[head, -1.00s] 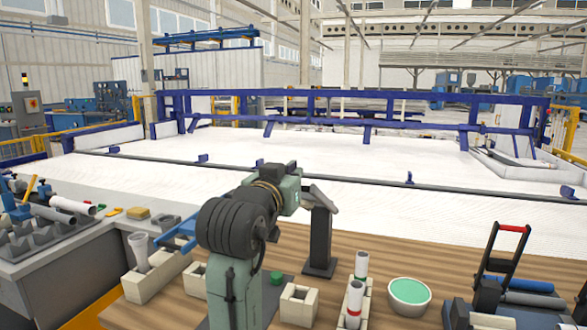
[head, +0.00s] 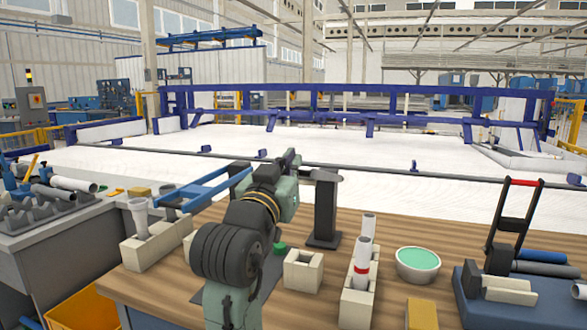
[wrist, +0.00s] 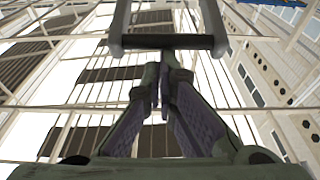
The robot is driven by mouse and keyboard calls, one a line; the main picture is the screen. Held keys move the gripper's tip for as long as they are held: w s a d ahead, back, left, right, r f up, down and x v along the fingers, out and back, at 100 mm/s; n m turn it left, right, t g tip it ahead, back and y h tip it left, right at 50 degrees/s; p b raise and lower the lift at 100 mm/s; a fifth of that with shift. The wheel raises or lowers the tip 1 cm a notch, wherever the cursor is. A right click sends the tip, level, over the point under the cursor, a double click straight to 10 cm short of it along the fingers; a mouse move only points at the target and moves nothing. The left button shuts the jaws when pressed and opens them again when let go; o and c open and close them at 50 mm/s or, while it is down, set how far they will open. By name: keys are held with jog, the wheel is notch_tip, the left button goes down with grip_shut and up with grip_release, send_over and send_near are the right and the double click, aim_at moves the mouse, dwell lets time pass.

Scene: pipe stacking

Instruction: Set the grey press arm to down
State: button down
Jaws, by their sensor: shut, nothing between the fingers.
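A dark upright post (head: 325,215) stands on the wooden bench, right of my arm in the head view. A grey piece (head: 325,175) on its top looks like the press arm and lies nearly level. A grey U-shaped frame (wrist: 120,25) with a dark crossbar (wrist: 168,41) shows just past the fingertips. I cannot tell whether they touch, or whether this frame is the press arm.
A blue frame (head: 205,190) shows behind my arm at left. Right of it are an open block (head: 303,272), white pipes (head: 362,262), a green-filled bowl (head: 418,262) and a red-handled black frame (head: 515,225).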

notch_tip(320, 180, down, 12)
jog(key=s+t+b, duration=0.2)
jog(key=b, duration=0.8)
jog(key=shift+s+a+h+b, duration=0.15)
jog(key=shift+a+h+b, duration=0.2)
jog(key=shift+a+h, duration=0.05)
jog(key=shift+f, duration=0.15)
